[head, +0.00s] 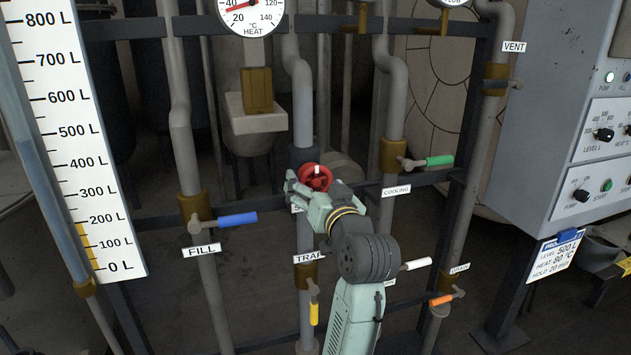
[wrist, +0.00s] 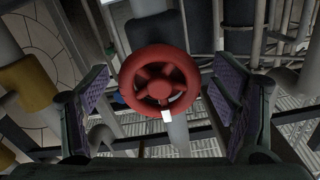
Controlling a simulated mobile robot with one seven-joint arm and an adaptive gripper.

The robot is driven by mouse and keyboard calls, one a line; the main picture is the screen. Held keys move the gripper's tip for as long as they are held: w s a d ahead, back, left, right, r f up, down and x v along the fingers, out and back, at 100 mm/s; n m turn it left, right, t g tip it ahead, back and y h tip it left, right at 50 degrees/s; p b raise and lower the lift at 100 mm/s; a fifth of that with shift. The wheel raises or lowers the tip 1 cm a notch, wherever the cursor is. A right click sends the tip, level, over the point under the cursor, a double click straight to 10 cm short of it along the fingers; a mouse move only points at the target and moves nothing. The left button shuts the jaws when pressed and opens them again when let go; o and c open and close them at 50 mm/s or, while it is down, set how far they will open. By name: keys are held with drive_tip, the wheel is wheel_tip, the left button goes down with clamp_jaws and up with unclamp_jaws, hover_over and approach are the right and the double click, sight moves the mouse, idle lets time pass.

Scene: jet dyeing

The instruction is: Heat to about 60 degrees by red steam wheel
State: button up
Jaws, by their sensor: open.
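The red steam wheel (head: 316,178) sits on a grey vertical pipe in the middle of the head view. In the wrist view the red wheel (wrist: 157,88) lies centred between the two fingers, with a white mark on its lower rim. My gripper (head: 308,187) is open at the wheel, one finger on each side; in the wrist view gaps show between rim and finger pads. The label under the wheel is mostly hidden by my gripper.
Nearby are the blue fill handle (head: 237,219), green cooling handle (head: 440,160), yellow trap handle (head: 314,314), a white handle (head: 417,263) and an orange handle (head: 441,300). A level scale (head: 75,130) stands left, a control cabinet (head: 560,130) right. Pipes and dark rails surround the wheel.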

drive_tip(key=shift+w+a, duration=0.1)
drive_tip(key=shift+w, duration=0.1)
drive_tip(key=c, duration=1.2)
drive_tip(key=shift+o, duration=0.2)
